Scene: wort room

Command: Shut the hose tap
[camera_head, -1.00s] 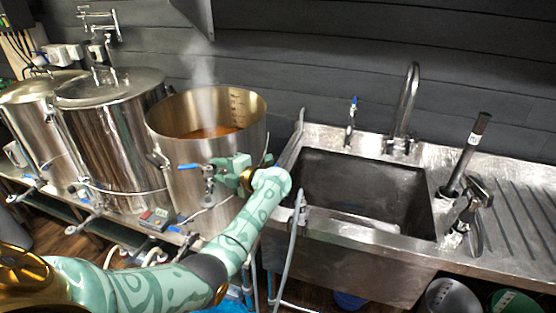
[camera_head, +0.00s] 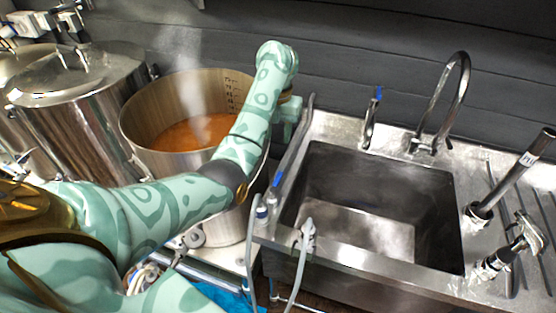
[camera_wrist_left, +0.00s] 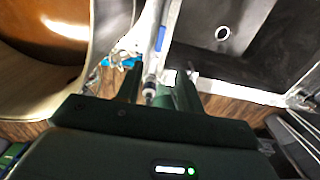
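The hose tap, with a blue lever (camera_head: 275,181), sits at the left rim of the steel sink (camera_head: 310,235), joined to a pale hose (camera_head: 250,262). In the left wrist view a blue lever (camera_wrist_left: 160,38) and a metal stem show in line with the gap between the fingers. My left gripper (camera_head: 281,125) is over the sink's left side, beyond the lever in the head view and partly hidden by my arm. Its fingers (camera_wrist_left: 156,86) look apart in the wrist view. Whether they touch the tap is unclear. My right gripper is not in view.
A steaming open pot (camera_head: 140,115) of brown liquid stands left of the sink, close under my left forearm. A second blue-handled tap (camera_head: 371,118) and a tall curved faucet (camera_head: 459,85) rise behind the basin. A lidded kettle (camera_head: 75,120) stands farther left.

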